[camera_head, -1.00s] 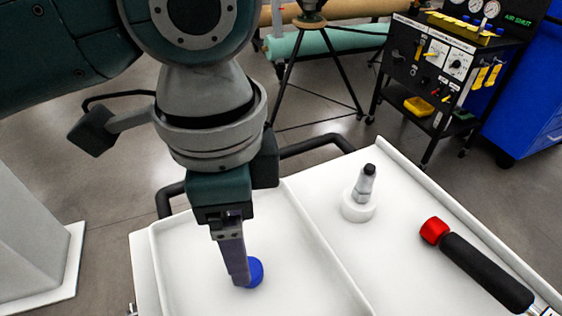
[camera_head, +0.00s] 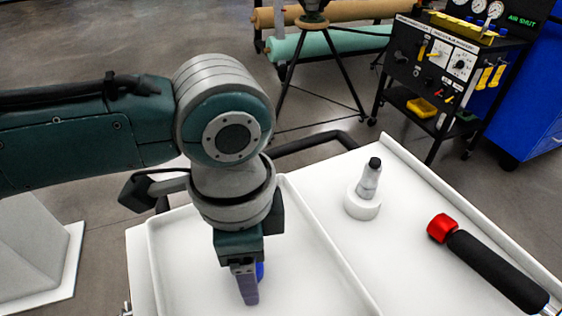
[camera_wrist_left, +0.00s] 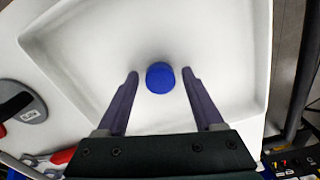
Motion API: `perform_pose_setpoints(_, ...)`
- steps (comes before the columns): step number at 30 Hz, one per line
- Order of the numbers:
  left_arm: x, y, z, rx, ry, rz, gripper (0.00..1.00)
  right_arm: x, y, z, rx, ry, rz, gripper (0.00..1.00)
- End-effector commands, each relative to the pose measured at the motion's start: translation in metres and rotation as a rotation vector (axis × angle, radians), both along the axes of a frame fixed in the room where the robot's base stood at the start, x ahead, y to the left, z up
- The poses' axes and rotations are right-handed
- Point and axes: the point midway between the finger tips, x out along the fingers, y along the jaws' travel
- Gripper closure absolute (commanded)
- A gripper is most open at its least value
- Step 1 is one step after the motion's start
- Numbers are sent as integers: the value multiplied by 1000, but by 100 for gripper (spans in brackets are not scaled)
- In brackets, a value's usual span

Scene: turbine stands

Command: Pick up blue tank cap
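The blue tank cap (camera_wrist_left: 160,77) is a small round cap lying in the white tray. In the left wrist view it appears between the two fingertips, closer to the right one, with a gap on each side. In the head view most of the cap (camera_head: 260,271) is hidden behind my left gripper's finger; only a blue sliver shows. My left gripper (camera_head: 248,300) points down over the tray and is open and empty. I cannot tell whether its tips are level with the cap or above it. My right gripper is in neither view.
The white tray (camera_head: 325,284) has a raised rim around the cap. The tray's floor around the cap is clear.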

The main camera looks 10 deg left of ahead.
Motion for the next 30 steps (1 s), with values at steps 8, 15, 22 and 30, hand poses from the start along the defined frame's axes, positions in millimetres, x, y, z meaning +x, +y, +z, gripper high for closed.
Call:
perform_pose_setpoints(8, 0, 0, 0, 0, 0, 1, 64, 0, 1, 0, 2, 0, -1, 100)
perform_pose_setpoints(15, 0, 0, 0, 0, 0, 1, 91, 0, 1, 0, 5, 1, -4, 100)
perform_pose_setpoints(22, 0, 0, 0, 0, 0, 1, 100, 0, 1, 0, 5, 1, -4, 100)
perform_pose_setpoints(30, 0, 0, 0, 0, 0, 1, 100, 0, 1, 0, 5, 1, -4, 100)
